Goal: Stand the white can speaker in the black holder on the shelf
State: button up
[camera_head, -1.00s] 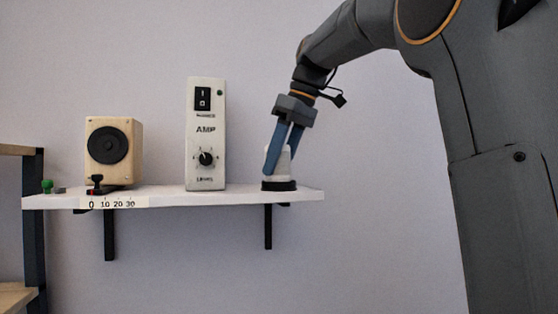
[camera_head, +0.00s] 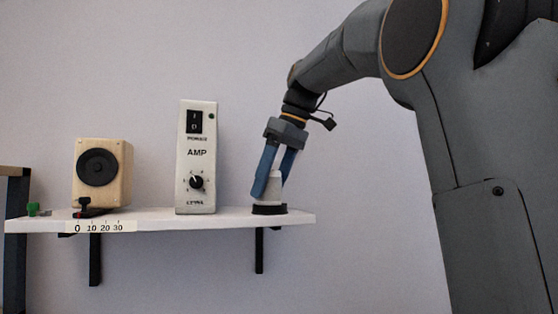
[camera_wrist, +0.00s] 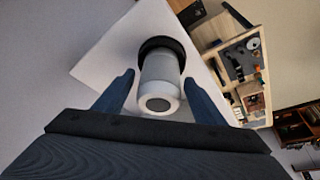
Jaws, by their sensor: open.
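The white can speaker (camera_head: 273,183) stands in the black holder (camera_head: 269,209) near the right end of the white shelf (camera_head: 230,219). It looks upright, with its lower end inside the holder's ring. In the wrist view the can (camera_wrist: 159,82) shows its grey round end, and the black holder (camera_wrist: 163,44) rings its far end. My gripper (camera_head: 271,186) is open, with its blue fingers on either side of the can. In the wrist view the gripper (camera_wrist: 159,78) shows a gap between each finger and the can. Part of the can is behind a finger in the head view.
The white AMP box (camera_head: 197,165) stands on the shelf to the left of the holder. A wooden speaker box (camera_head: 103,172) stands farther left, behind a scale strip (camera_head: 101,227) with a black and red slider (camera_head: 84,205). A small green thing (camera_head: 33,208) is at the left end.

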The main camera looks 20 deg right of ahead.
jog(key=b+v, duration=0.1)
jog(key=v, duration=1.1)
jog(key=shift+b, duration=0.3)
jog(key=shift+f, duration=0.15)
